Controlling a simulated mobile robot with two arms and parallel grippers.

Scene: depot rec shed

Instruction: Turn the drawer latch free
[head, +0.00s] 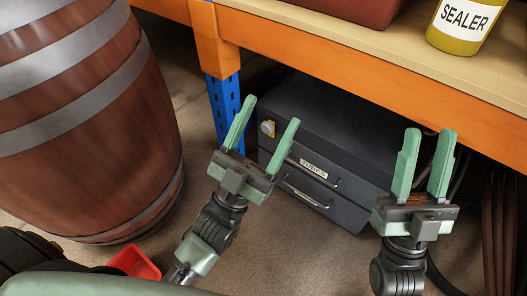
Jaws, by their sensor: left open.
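A dark grey drawer cabinet (330,120) stands on the floor under the bench. Its upper drawer has a "TUBES" label (313,168) and a bar handle; a second handle shows below. My right gripper (431,133) is open and empty, near the cabinet's right end.
A wooden barrel (85,110) with grey hoops stands at the left. The orange bench beam (380,85) and blue post (224,105) frame the cabinet. A yellow sealer tin (462,25) stands on the bench. Dark cables hang at the right. A red object (135,263) lies low at the left.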

